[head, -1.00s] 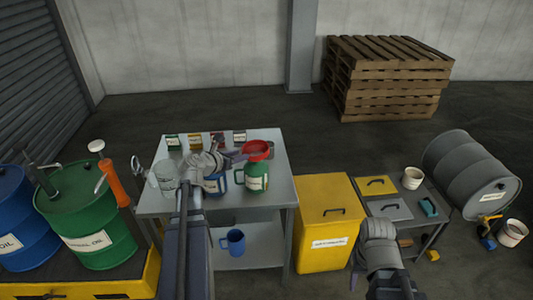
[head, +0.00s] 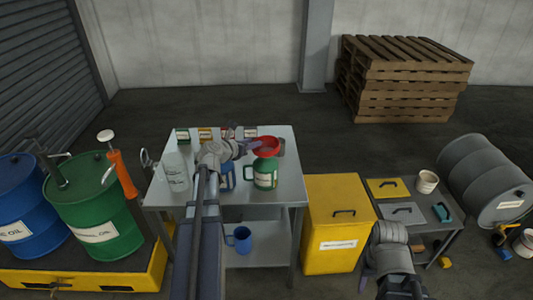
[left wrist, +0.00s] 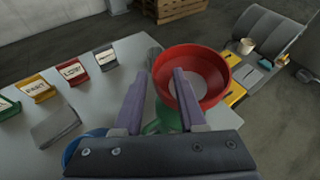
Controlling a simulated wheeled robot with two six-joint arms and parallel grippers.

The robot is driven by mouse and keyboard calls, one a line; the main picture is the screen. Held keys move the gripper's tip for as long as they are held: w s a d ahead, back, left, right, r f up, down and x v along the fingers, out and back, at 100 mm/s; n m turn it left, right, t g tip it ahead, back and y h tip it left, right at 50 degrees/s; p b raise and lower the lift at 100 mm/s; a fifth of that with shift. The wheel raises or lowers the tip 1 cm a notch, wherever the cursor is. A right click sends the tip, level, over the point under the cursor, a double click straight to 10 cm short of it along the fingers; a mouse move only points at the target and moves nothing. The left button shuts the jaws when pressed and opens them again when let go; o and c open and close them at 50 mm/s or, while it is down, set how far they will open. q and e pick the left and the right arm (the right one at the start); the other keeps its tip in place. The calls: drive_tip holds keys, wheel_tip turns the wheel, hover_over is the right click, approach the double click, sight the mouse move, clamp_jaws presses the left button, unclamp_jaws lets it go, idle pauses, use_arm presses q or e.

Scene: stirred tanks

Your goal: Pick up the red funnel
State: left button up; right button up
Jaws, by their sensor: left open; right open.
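The red funnel (head: 265,146) sits wide end up on top of a green jug (head: 265,172) on the grey table. In the left wrist view the funnel (left wrist: 212,68) shows its round red bowl, and the green jug is partly hidden below it. My left gripper (head: 243,141) is open, just left of the funnel. In the left wrist view its right finger (left wrist: 161,74) overlaps the funnel's bowl and its left finger is outside the rim; contact cannot be told. My right gripper (head: 365,283) is low at the front, partly hidden by its arm, away from the funnel.
A clear jug (head: 175,171) and a blue jug (head: 227,177) stand on the table, the latter partly behind my left arm. Several labelled cards line its back edge. A yellow cabinet (head: 338,215) stands right of the table. Drums stand at left.

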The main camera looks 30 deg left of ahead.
use_arm(q)
drive_tip(key=x, duration=0.3)
drive_tip(key=shift+s+b, duration=0.1)
drive_tip(key=shift+b, duration=0.25)
clamp_jaws()
idle(1.0)
